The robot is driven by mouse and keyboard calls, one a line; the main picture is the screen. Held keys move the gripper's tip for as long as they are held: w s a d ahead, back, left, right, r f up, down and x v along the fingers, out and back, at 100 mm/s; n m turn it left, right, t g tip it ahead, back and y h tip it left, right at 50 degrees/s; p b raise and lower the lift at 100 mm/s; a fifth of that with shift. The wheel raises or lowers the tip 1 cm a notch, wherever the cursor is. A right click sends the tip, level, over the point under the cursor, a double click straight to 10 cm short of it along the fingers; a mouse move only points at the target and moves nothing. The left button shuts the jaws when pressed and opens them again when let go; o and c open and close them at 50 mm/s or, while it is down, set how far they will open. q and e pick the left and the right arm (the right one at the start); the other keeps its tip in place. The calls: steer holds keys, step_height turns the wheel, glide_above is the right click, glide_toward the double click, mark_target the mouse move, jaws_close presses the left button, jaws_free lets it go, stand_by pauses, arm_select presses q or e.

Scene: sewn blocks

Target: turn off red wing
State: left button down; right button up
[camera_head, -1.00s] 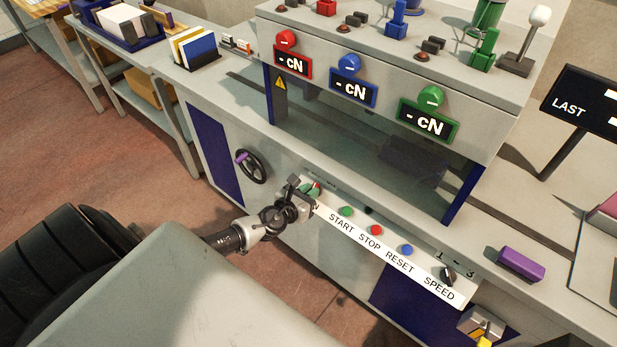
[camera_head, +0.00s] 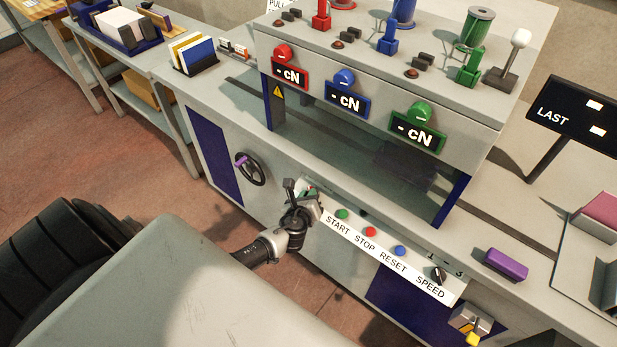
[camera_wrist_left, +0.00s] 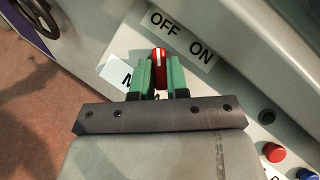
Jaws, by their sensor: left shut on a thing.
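The red wing (camera_wrist_left: 159,58) is a small red switch handle with a white line on its front. In the left wrist view its white-marked end points up, nearer the word OFF than ON on the white label (camera_wrist_left: 178,40). My left gripper (camera_wrist_left: 160,75) is closed with its two green fingers on either side of the wing. In the head view the left gripper (camera_head: 308,190) is at the left end of the control panel, and its body largely hides the wing. My right gripper is not in view.
The START (camera_head: 342,214), STOP (camera_head: 370,231) and RESET (camera_head: 400,251) buttons and black SPEED knob (camera_head: 438,275) line the panel to the right. A handwheel (camera_head: 251,169) is to the left. A purple block (camera_head: 506,264) lies on the bench edge.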

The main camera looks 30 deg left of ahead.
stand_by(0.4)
arm_select(q)
steer(key=c, duration=1.1)
jaws_free()
steer(key=v, duration=1)
steer(key=shift+s+d+r+p, duration=0.15)
steer(key=shift+s+p, duration=0.2)
